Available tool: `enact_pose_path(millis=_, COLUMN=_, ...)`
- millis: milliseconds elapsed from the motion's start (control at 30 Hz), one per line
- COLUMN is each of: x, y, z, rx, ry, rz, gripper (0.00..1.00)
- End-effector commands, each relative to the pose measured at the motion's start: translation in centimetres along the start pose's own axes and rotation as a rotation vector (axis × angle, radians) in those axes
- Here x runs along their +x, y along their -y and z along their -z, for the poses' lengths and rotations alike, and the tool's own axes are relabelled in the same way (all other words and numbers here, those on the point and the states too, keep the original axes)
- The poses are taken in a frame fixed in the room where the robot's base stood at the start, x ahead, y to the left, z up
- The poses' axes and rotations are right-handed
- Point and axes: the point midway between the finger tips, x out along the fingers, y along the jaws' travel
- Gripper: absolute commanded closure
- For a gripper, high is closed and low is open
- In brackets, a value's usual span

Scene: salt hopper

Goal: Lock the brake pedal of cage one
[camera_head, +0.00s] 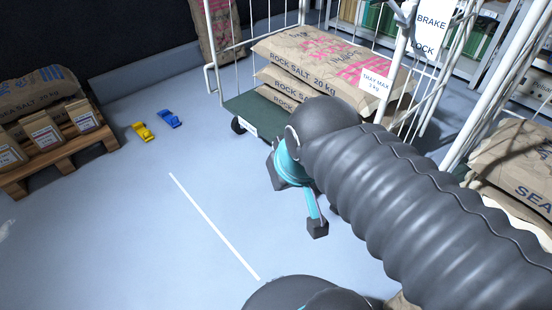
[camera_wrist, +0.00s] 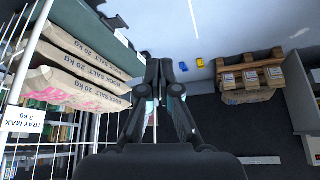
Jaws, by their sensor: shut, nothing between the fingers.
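A wire roll cage (camera_head: 240,105) with a dark green deck holds stacked rock salt sacks (camera_head: 330,50). A white sign reading "BRAKE LOCK" (camera_head: 431,28) hangs at its right side. The deck (camera_wrist: 85,25) and sacks (camera_wrist: 75,75) also show at the left of the wrist view. My gripper (camera_wrist: 163,66) is shut and empty, beside the cage and pointing past its deck edge. In the head view it is partly hidden by my wrist.
Blue and yellow small objects (camera_head: 170,119) (camera_head: 143,131) lie on the floor left of the cage. A pallet (camera_head: 60,155) with sacks stands at the far left. More sacks (camera_head: 515,165) stand at the right. The floor around the white line (camera_head: 210,222) is clear.

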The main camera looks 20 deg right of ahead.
Motion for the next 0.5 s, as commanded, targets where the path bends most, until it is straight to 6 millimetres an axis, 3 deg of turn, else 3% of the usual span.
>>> enact_pose_path(millis=333, x=0.0, y=0.0, z=0.1, rx=-0.001, ry=0.002, rz=0.0, gripper=1.0)
enact_pose_path(millis=500, x=0.5, y=-0.4, z=2.1, rx=-0.016, ry=0.029, rz=-0.005, gripper=1.0)
